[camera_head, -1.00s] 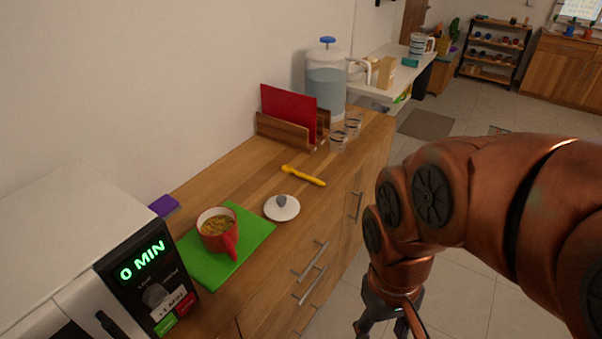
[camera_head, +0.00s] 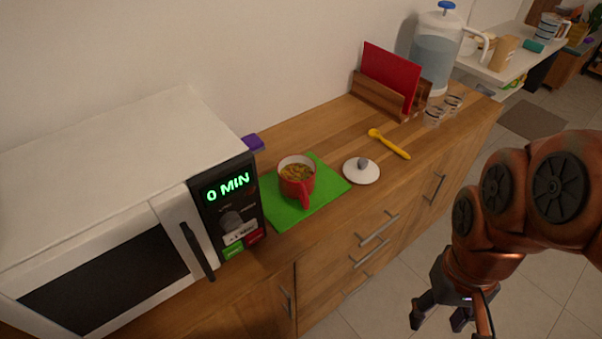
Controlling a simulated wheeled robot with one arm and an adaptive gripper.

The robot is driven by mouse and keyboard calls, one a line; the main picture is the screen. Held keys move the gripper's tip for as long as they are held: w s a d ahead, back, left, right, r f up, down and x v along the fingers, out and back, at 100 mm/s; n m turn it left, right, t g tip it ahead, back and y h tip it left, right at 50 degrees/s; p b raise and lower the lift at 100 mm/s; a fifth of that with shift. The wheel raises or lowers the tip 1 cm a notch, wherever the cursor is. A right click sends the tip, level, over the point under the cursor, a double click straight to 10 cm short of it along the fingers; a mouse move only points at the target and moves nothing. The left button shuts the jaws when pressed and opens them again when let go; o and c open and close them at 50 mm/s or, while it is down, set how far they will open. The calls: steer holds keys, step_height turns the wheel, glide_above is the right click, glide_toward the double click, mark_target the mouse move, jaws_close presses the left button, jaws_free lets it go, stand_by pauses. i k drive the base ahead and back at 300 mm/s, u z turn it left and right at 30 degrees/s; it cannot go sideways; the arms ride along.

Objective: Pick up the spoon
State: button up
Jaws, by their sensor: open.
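A yellow spoon (camera_head: 389,144) lies on the wooden counter, between the white lid and the glasses. Its bowl end points to the upper left and its handle to the lower right, toward the counter's front edge. My gripper (camera_head: 438,322) hangs in front of the counter at the lower right, below the counter top and well apart from the spoon. Its dark fingers are spread and nothing shows between them. The fingertips are partly seen at the bottom of the view.
A white lid (camera_head: 361,171) and a red mug (camera_head: 297,179) on a green board (camera_head: 331,183) are left of the spoon. A microwave (camera_head: 90,180) stands further left. Behind are a wooden rack (camera_head: 378,98) with a red board, glasses (camera_head: 434,116) and a water dispenser (camera_head: 433,62).

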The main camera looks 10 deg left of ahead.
mark_target(374, 133)
steer(key=z, duration=1.4)
steer(key=i, duration=0.65)
steer(key=u, duration=2.9)
